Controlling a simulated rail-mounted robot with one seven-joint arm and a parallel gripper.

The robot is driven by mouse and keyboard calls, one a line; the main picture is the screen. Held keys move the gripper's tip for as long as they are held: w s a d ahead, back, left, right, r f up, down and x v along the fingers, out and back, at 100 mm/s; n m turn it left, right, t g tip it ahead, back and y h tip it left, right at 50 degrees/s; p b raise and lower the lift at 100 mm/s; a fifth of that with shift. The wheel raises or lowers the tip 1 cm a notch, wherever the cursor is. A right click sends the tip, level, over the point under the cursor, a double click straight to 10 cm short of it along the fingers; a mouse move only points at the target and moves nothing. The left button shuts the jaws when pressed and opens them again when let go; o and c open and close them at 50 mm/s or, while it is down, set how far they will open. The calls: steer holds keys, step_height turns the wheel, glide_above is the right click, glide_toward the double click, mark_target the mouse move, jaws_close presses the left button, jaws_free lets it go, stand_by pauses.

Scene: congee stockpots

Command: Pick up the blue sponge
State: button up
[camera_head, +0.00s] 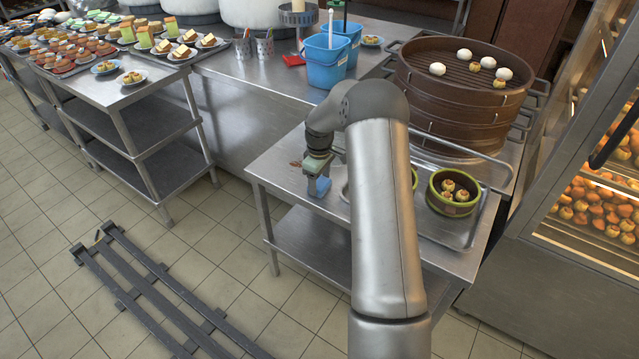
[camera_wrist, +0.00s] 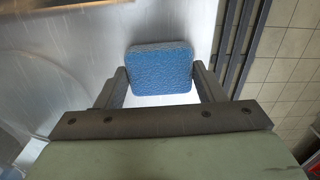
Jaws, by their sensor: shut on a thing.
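The blue sponge (camera_wrist: 160,68) sits between the two fingers of my gripper (camera_wrist: 162,88) in the wrist view, with a finger against each side. In the head view the sponge (camera_head: 319,187) shows just under my gripper (camera_head: 317,172), near the left edge of the steel table (camera_head: 282,172). The gripper is shut on the sponge. I cannot tell for sure whether the sponge touches the tabletop or is slightly above it.
A metal tray (camera_head: 466,236) with a green bowl (camera_head: 452,205) of buns is right of my arm. A large brown steamer (camera_head: 440,108) stands behind it. Blue buckets (camera_head: 326,66) stand at the back. Floor rails (camera_head: 150,290) lie at lower left. A glass warmer (camera_head: 600,200) is at right.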

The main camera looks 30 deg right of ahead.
mark_target(319, 182)
steer(key=shift+r, duration=0.45)
step_height(319, 182, up, 2)
steer(key=shift+r, duration=0.25)
steer(key=s+r, duration=0.4)
steer(key=s, duration=0.3)
steer(key=s+a+r+b, duration=0.1)
steer(key=s+r, duration=0.4)
steer(key=s, duration=0.2)
steer(key=shift+a+r, duration=0.25)
steer(key=shift+r, duration=0.05)
